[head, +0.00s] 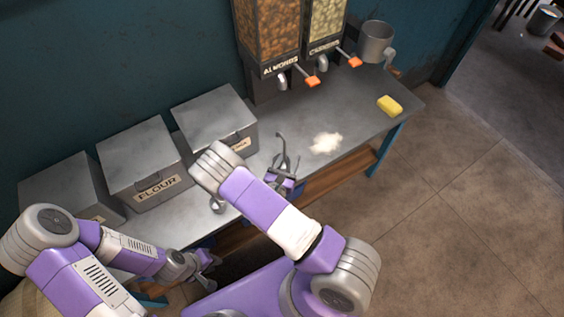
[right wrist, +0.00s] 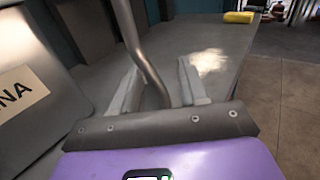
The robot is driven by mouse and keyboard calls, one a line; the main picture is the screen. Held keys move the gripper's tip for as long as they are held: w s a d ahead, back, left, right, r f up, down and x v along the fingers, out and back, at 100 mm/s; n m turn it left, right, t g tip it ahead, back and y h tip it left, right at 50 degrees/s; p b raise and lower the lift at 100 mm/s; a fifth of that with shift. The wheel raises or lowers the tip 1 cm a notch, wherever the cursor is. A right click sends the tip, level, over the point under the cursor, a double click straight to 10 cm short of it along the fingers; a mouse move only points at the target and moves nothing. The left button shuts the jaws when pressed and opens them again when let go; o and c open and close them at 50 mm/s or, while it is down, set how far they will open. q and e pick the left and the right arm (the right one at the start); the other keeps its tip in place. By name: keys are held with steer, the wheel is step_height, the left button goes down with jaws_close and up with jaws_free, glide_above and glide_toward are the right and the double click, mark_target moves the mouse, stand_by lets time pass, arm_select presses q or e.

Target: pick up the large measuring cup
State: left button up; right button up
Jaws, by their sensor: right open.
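My right gripper (head: 285,161) is low over the metal table in the head view. In the right wrist view its two fingers (right wrist: 160,68) are apart. A bent grey metal rod (right wrist: 142,48), like a handle, runs between them; I cannot tell whether it touches either finger. Its ends are hidden, so I cannot tell if it belongs to the large measuring cup. A small round metal piece (head: 217,206) shows beside my right forearm, partly hidden. My left gripper (head: 210,270) is at the table's front edge, apart from these things; its jaws are unclear.
Metal bins, one labelled flour (head: 145,165), line the table's back left. Almond (head: 270,35) and second (head: 323,25) dispensers stand behind. A metal mug-like container (head: 376,42) and yellow sponge (head: 389,105) are at the right.

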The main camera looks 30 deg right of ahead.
steer(key=shift+c, duration=0.3)
jaws_close()
steer(key=shift+r, duration=0.1)
